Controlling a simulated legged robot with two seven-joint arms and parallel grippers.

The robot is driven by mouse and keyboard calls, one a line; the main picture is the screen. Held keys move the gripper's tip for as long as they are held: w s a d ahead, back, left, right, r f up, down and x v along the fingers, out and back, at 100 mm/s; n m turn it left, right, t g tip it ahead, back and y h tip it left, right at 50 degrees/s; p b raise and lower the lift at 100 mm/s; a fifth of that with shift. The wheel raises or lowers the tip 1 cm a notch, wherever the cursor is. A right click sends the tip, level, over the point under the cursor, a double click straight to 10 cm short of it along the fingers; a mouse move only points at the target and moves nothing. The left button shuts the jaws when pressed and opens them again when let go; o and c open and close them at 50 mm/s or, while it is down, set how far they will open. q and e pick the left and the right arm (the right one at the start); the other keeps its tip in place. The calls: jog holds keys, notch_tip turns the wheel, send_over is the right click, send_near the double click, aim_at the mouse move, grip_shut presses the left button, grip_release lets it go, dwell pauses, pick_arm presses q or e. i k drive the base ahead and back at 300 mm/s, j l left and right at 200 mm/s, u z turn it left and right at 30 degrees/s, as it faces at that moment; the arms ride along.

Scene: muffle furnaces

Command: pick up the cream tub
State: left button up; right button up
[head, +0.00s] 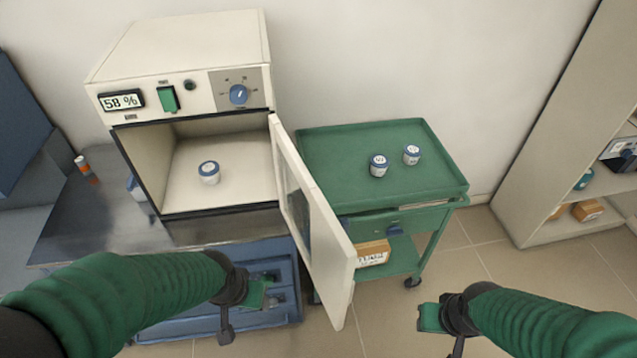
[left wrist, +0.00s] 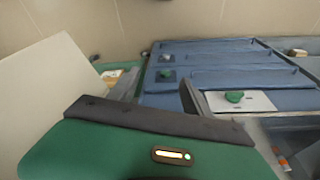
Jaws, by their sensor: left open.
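I cannot tell by colour which one is the cream tub. My left gripper (head: 262,293) is open and empty, low in front of the furnace and left of its open door. My right gripper (head: 430,318) is low in front of the cart, apart from everything; its jaws are too small to read. No tub shows in the left wrist view.
The furnace (head: 185,60) has its white door (head: 318,230) swung open toward me, between the chamber and the green cart (head: 330,145). Blue drawers (left wrist: 215,75) sit under the steel bench (head: 75,225). A shelf unit (head: 545,150) stands right.

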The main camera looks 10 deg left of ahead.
aim_at(209, 170)
jog(key=i+l+u, duration=0.2)
jog(key=u, duration=0.2)
jog(key=i+l+u, duration=0.1)
jog(key=l+u, duration=0.3)
jog(key=i+l+u, duration=0.1)
jog(key=l+u, duration=0.7)
